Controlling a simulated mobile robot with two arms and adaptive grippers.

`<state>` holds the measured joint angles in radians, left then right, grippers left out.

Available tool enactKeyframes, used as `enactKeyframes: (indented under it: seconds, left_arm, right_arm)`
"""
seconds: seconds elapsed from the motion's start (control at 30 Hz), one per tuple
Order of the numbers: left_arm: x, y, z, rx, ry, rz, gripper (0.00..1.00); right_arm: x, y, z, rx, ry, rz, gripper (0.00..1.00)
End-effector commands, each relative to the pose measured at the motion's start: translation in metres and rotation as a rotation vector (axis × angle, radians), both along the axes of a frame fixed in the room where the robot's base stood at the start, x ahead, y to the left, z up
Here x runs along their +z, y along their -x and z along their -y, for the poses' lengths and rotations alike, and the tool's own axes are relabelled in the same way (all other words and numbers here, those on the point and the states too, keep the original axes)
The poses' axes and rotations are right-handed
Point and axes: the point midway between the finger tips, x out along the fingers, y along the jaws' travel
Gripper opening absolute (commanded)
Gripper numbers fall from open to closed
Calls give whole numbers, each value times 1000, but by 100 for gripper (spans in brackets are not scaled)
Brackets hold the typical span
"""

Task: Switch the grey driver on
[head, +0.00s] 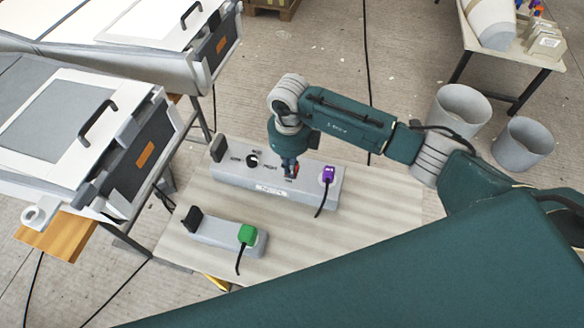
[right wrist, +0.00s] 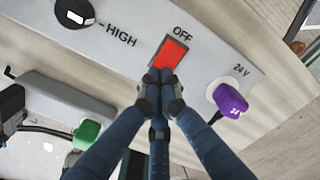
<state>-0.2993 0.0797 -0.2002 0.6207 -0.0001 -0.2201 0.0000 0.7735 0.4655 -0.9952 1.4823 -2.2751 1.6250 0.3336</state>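The grey driver (head: 225,174) is a long grey box on the table, with a black knob (head: 252,160) and a purple plug (head: 328,174). Its red rocker switch (right wrist: 172,52) shows in the right wrist view, beside the printed word OFF. Which way the rocker is tipped I cannot tell. My right gripper (head: 290,172) points down over the switch. In the right wrist view its fingertips (right wrist: 160,76) are together with nothing between them, at the switch's near edge. Whether they touch it I cannot tell. My left gripper is not in view.
A smaller grey box (head: 210,233) with a green plug (head: 247,234) lies nearer on the table (head: 385,205). Cables hang from both plugs. Large moulds with handles (head: 65,135) stand at left. Two grey buckets (head: 523,143) stand on the floor at right.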

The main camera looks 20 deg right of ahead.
Motion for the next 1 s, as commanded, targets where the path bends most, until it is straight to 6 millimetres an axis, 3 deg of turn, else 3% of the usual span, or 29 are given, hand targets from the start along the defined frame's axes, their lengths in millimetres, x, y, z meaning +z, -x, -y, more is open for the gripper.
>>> enactKeyframes:
  seconds: [0.6, 1.0]
  left_arm:
    - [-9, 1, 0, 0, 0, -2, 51]
    - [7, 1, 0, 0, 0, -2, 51]
  right_arm:
    - [-10, 0, 0, -1, 1, 0, 0]
    - [12, -1, 0, 0, 0, 2, 0]
